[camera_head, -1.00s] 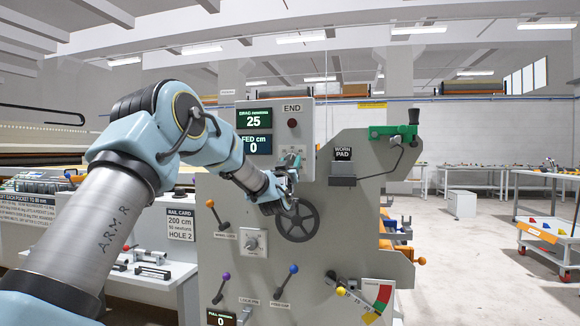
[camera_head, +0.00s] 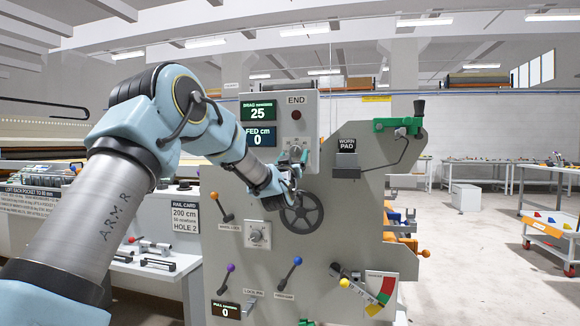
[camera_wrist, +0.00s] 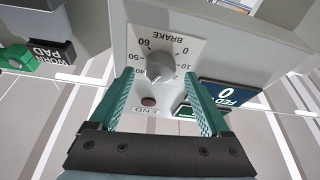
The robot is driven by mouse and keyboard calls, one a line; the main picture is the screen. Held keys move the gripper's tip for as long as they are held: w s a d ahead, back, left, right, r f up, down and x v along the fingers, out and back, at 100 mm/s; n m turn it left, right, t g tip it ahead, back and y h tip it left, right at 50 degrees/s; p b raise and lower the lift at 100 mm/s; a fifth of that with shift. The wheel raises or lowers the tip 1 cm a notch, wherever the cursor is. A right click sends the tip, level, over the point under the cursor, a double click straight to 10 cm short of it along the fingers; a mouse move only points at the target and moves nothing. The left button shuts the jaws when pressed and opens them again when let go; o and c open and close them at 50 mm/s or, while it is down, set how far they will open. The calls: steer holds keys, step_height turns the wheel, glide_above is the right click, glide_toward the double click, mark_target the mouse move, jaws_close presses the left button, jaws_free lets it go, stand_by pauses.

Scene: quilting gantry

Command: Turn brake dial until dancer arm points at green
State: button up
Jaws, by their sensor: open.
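The brake dial (camera_wrist: 158,67) is a grey round knob on a white scale marked BRAKE with numbers up to 60, in the wrist view. In the head view my gripper (camera_head: 292,172) is at the panel's lower edge, above the black handwheel. The red, green and yellow sector (camera_head: 380,286) is low on the machine. The dancer arm (camera_head: 346,274) seems to be beside it; its exact pointing is unclear.
The DRAG display (camera_head: 259,111) reads 25 and the FED display (camera_head: 259,136) reads 0. The handwheel (camera_head: 301,213) and several ball-ended levers stick out below.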

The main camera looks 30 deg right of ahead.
steer(key=b+v, duration=0.1)
steer(key=v, duration=0.8)
steer(key=shift+b, duration=0.3)
